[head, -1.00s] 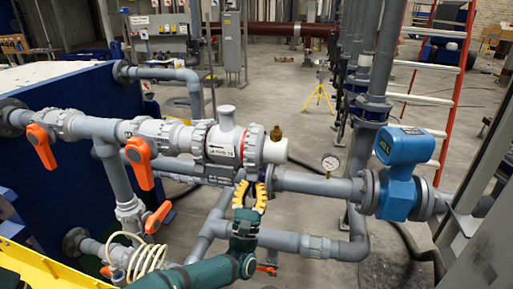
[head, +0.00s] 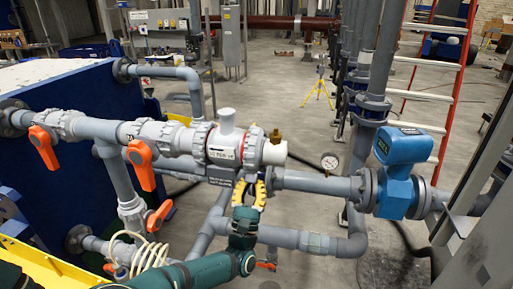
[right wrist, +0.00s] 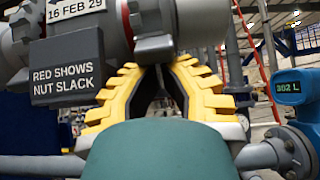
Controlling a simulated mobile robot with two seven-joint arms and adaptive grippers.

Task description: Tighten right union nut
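The right union nut (head: 253,147) is a grey ribbed ring at the right end of the white valve body (head: 226,142). In the right wrist view the nut (right wrist: 155,22) fills the top middle, with a lug on its underside. A thin red band (right wrist: 127,22) shows at its left edge. My right gripper (head: 251,184) has yellow stepped fingers and is just below the nut. In the right wrist view its fingers (right wrist: 160,68) stand apart with a dark gap between them, nothing visibly held. Contact with the nut cannot be told. My left gripper is out of view.
A placard (right wrist: 65,75) reads "RED SHOWS NUT SLACK". Orange-handled valves (head: 140,163) stand to the left. A grey pipe (head: 315,243) runs below. Open floor (head: 285,95) lies behind.

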